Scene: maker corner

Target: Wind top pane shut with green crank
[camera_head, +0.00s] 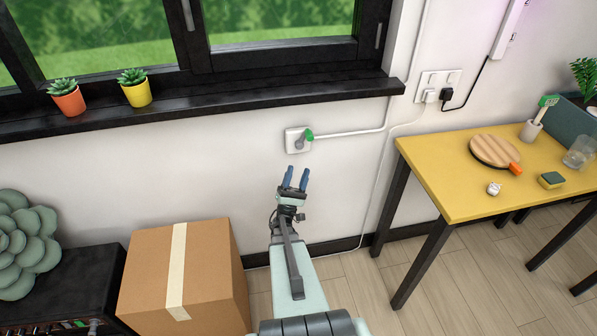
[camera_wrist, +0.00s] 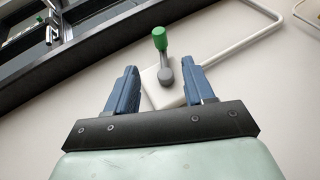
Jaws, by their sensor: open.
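The green crank (camera_head: 309,135) is a small grey arm with a green knob, mounted on a white wall plate (camera_head: 292,147) below the window sill. In the wrist view the green crank (camera_wrist: 160,40) shows beyond and between my fingers, its knob pointing up and its grey arm running down to the plate (camera_wrist: 152,92). My gripper (camera_head: 296,174) is open and empty, below the plate in the head view. In the wrist view my gripper (camera_wrist: 160,85) has its two blue fingers apart, with no contact on the crank visible. The window (camera_head: 283,25) is above; its top pane is out of view.
A black sill (camera_head: 215,104) holds two potted succulents, orange (camera_head: 69,101) and yellow (camera_head: 136,91). A white conduit (camera_head: 355,133) runs right from the plate. A cardboard box (camera_head: 205,275) stands lower left and a yellow table (camera_head: 440,180) right. The wall around the crank is clear.

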